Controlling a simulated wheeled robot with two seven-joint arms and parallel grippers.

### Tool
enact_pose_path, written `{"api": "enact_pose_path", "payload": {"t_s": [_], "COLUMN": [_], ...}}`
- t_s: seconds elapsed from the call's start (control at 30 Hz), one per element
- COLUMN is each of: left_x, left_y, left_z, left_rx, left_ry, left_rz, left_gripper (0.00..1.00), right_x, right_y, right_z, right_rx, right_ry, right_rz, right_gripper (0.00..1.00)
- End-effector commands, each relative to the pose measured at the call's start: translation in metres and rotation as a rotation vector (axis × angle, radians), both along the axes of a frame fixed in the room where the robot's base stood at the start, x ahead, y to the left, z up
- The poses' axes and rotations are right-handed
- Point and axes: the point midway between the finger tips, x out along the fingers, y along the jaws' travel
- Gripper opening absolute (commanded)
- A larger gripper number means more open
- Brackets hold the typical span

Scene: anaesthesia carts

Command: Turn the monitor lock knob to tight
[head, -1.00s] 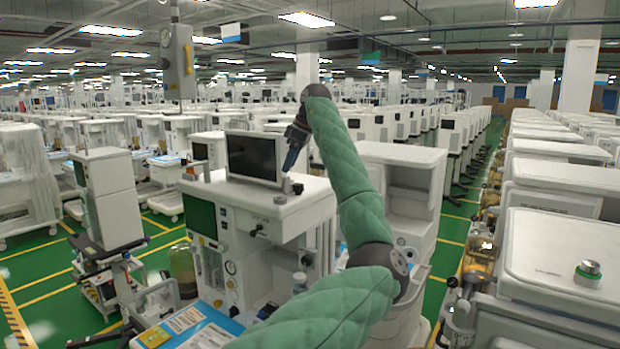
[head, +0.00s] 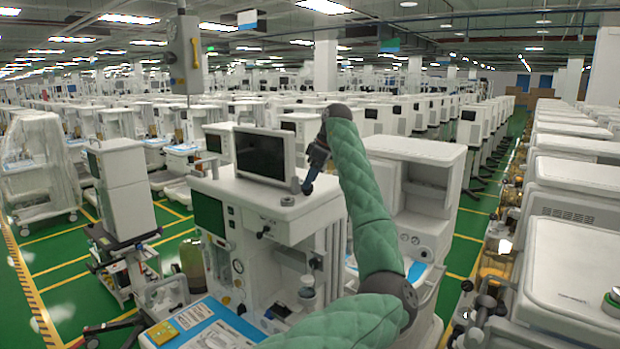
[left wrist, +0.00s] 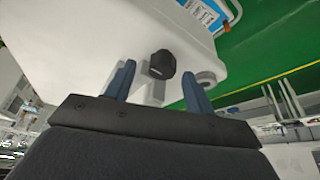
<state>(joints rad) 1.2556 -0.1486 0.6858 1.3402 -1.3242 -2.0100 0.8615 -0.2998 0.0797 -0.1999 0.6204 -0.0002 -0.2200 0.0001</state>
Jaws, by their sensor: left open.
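The cart's dark-screened monitor (head: 264,155) stands on its white top. In the left wrist view a black knob (left wrist: 162,64) with a pale mark sits on a small light bracket against the white cart body. It appears to be the lock knob; I cannot make it out in the head view. My left gripper (head: 307,187) is beside the monitor's right edge, low over the cart top. In the left wrist view its open blue fingers (left wrist: 158,80) stand on either side of the knob, with visible gaps. The knob's setting cannot be read. My right gripper is out of view.
A short grey cylinder (head: 287,201) stands on the cart top near the left fingertips. A black control (head: 264,232) juts from the cart front. Other carts stand close on the right.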

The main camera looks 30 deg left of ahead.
Motion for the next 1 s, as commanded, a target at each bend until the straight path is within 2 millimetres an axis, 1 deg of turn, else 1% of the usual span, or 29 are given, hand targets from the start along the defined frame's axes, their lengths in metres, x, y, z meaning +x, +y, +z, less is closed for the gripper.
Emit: {"api": "enact_pose_path", "payload": {"t_s": [0.03,0.23,0.57,0.6,0.67,0.8,1.0], "left_x": [-0.001,-0.002,-0.002,-0.002,-0.002,-0.002,-0.002], "left_y": [0.002,0.005,0.006,0.006,0.006,0.006,0.006], "left_z": [-0.003,-0.013,-0.016,-0.016,-0.016,-0.016,-0.016], "left_rx": [0.001,0.001,0.001,0.001,0.001,0.001,0.001], "left_ry": [0.002,0.002,0.001,0.001,0.001,0.001,0.0], "left_rz": [0.001,-0.001,-0.001,-0.001,-0.001,-0.001,-0.008], "left_gripper": [0.54,0.54,0.54,0.5,0.38,0.11,0.1], "right_x": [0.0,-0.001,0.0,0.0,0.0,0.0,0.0], "right_y": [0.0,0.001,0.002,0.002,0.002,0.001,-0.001], "right_z": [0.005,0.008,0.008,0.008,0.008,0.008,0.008], "right_rx": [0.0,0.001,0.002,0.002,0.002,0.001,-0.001], "right_ry": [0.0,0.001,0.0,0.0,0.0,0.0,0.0], "right_rz": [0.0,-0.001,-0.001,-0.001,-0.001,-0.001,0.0], "right_gripper": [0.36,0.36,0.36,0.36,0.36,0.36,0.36]}}
